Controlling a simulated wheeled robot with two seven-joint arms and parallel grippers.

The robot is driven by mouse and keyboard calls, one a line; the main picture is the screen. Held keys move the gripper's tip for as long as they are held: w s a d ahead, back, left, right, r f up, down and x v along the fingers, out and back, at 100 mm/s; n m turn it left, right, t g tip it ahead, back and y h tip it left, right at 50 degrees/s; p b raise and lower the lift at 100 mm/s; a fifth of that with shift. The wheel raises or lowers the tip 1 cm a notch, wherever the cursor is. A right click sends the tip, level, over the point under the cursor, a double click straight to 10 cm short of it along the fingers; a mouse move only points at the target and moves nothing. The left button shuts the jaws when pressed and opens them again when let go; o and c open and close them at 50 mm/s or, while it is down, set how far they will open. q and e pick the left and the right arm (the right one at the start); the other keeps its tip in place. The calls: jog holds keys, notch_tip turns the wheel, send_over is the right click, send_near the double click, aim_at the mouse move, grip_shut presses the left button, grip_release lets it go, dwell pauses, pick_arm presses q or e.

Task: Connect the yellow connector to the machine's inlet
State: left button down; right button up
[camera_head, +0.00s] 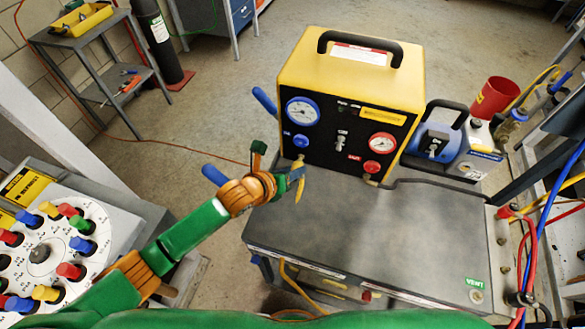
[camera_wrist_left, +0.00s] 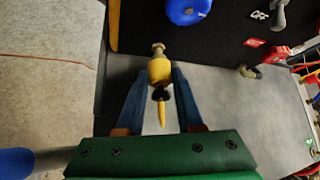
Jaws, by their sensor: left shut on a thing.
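The machine is a yellow box (camera_head: 300,75) with a black front panel, a blue-rimmed gauge on the left and a red-rimmed gauge on the right. My left gripper (camera_head: 296,173) is at the panel's lower left, below the blue knob (camera_head: 300,141). In the left wrist view its two blue fingers (camera_wrist_left: 160,98) are shut on the yellow connector (camera_wrist_left: 159,70), whose thin yellow tail points back toward the wrist. A brass fitting (camera_wrist_left: 158,47), apparently the inlet, lies directly in line with the connector's front. They look touching, but I cannot tell whether they are joined. My right gripper is out of view.
A grey bench top (camera_head: 350,225) stretches in front of the machine and is mostly clear. A blue pump (camera_head: 440,142) and a red cup (camera_head: 495,97) stand to the right. Hoses hang at the right edge. A dial panel (camera_head: 50,250) stands at the left.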

pick_arm(q)
jog(key=shift+w+d, duration=0.1)
jog(key=shift+w, duration=0.2)
dwell(0.7)
grip_release()
dwell(0.4)
dwell(0.4)
jog(key=shift+a+r+p, duration=0.2)
jog(key=shift+r+p, duration=0.3)
jog(key=shift+a+r+p, duration=0.15)
jog(key=shift+r+p, duration=0.35)
jog(key=p+v, duration=0.6)
